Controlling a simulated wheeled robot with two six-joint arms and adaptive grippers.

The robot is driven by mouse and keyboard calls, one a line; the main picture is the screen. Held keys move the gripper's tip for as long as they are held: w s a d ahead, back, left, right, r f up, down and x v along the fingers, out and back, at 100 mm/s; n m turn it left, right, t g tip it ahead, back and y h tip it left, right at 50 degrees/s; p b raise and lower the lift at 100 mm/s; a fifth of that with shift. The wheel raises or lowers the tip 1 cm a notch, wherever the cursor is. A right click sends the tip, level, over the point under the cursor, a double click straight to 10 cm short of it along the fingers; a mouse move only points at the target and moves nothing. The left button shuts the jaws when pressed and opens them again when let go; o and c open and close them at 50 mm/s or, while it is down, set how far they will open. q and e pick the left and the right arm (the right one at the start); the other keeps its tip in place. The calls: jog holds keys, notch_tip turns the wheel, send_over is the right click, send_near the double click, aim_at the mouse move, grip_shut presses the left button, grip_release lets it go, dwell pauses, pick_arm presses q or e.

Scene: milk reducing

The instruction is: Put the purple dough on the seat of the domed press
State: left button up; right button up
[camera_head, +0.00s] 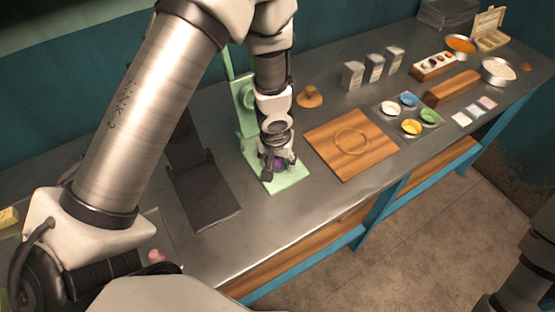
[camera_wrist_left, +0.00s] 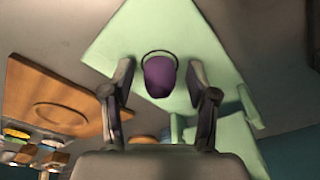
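The purple dough (camera_head: 279,165) is at the pale green press (camera_head: 288,186), on its flat base. In the left wrist view the dough (camera_wrist_left: 160,76) overlaps a dark ring marked on the green base (camera_wrist_left: 122,48); I cannot tell for certain that it touches. My left gripper (camera_head: 280,163) points down over the base. Its fingers (camera_wrist_left: 161,82) are apart on either side of the dough, with green showing in the gaps. A dark press (camera_head: 205,193) stands to the left. Whether either press has a dome is hard to see. My right gripper is out of view.
A wooden board (camera_head: 351,143) with a ring lies right of the green press. A wooden knob-handled stamp (camera_head: 309,96) stands behind it. A tray of coloured bowls (camera_head: 410,113) is further right. Bare metal counter (camera_head: 262,228) lies in front.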

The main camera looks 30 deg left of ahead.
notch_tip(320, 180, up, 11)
jog(key=p, duration=1.1)
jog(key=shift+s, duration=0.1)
